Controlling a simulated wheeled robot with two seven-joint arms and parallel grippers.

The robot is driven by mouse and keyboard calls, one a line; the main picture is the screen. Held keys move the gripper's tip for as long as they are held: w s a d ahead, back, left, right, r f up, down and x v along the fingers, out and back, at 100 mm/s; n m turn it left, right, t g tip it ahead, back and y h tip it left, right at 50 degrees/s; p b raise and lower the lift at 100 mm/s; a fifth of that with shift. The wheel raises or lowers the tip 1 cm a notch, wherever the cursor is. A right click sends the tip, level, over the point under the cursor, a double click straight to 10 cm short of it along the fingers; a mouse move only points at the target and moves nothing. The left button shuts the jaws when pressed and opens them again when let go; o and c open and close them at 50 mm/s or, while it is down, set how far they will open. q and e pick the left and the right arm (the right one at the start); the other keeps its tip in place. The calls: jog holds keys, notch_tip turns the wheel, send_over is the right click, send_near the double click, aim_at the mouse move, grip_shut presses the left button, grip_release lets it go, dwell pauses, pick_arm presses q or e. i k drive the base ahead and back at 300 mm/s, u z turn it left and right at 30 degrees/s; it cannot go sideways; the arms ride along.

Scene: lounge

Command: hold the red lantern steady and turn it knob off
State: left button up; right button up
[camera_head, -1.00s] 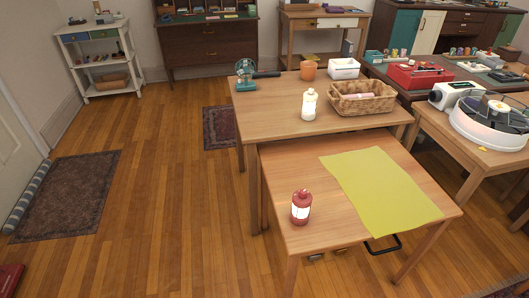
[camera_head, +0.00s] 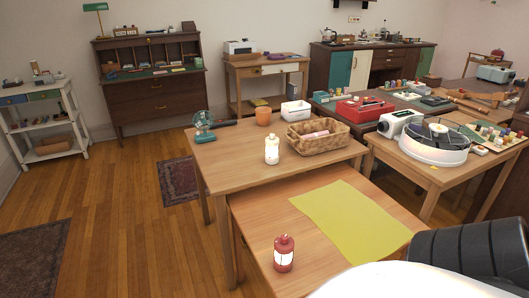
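The red lantern (camera_head: 284,253) stands upright near the left front of the low wooden table (camera_head: 258,219). Its window glows white. Its knob is too small to make out. A similar cream lantern (camera_head: 272,150) stands on the taller table behind, also bright in its window. Neither of my grippers is in view. A white rounded part and a black ribbed part, which look like my own arm, fill the bottom right corner and hide the low table's right front.
A yellow cloth (camera_head: 351,221) lies flat to the right of the red lantern. The taller table (camera_head: 218,156) behind holds a basket (camera_head: 325,137), a teal fan (camera_head: 203,125) and a pot (camera_head: 263,116). Open floor (camera_head: 135,222) lies to the left.

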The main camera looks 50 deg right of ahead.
aim_at(284, 237)
jog(key=i, duration=2.25)
jog(key=z, duration=3.75)
